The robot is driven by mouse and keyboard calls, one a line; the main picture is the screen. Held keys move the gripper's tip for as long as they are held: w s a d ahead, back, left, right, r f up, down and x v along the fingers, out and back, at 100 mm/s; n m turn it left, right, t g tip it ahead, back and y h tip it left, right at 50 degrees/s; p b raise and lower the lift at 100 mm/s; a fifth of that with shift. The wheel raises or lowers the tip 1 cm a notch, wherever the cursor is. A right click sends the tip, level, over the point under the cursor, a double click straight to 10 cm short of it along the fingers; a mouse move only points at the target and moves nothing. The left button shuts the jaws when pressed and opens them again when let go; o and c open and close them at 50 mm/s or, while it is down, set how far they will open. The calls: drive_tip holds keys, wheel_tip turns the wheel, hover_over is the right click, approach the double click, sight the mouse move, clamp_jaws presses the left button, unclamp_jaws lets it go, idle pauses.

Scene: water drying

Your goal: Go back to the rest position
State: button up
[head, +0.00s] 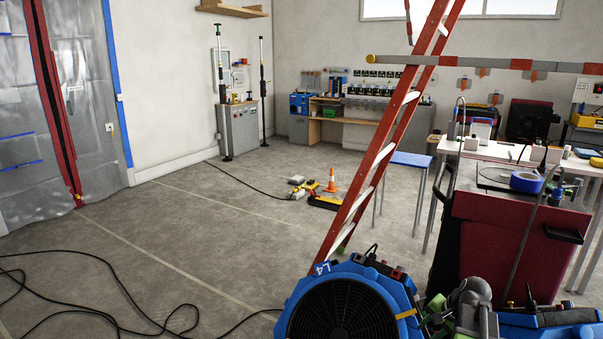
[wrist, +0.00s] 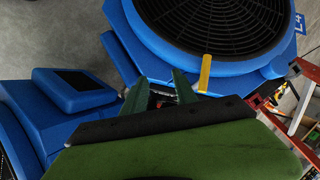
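My gripper (wrist: 160,82) shows in the wrist view as two dark green fingers standing apart, with nothing clearly held between them. Small dark and reddish parts show in the gap, too unclear to name. The fingers are beside the rim of a blue round fan (wrist: 215,40) with a black grille and a yellow tab (wrist: 204,73). I cannot tell whether they touch it. In the head view, part of my green gripper (head: 436,312) shows low at the right of the same fan (head: 345,305), which is marked L4.
A red ladder (head: 370,175) leans behind the fan. A red cabinet (head: 510,240) stands close at right, by a white worktable (head: 480,150). Black cables (head: 100,312) lie on the left floor. An orange cone (head: 332,181) stands farther back. The centre-left floor is mostly open.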

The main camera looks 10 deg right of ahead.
drive_tip(key=w+a+n+g, duration=0.15)
drive_tip(key=w+a, duration=0.25)
drive_tip(key=a, duration=0.7)
drive_tip(key=s+a+f+n+g, duration=0.15)
drive_tip(key=a+n, duration=0.35)
drive_tip(key=a, duration=0.7)
drive_tip(key=s+a+n+g, duration=0.1)
drive_tip(key=s+a+n, duration=0.25)
drive_tip(key=a, duration=0.95)
wheel_tip(320, 180, up, 29)
drive_tip(key=d+n+h+p, duration=0.1)
drive_tip(key=d+n+p, duration=0.1)
drive_tip(key=p, duration=2.7)
drive_tip(key=shift+s+d, duration=0.4)
drive_tip(key=shift+s, duration=0.05)
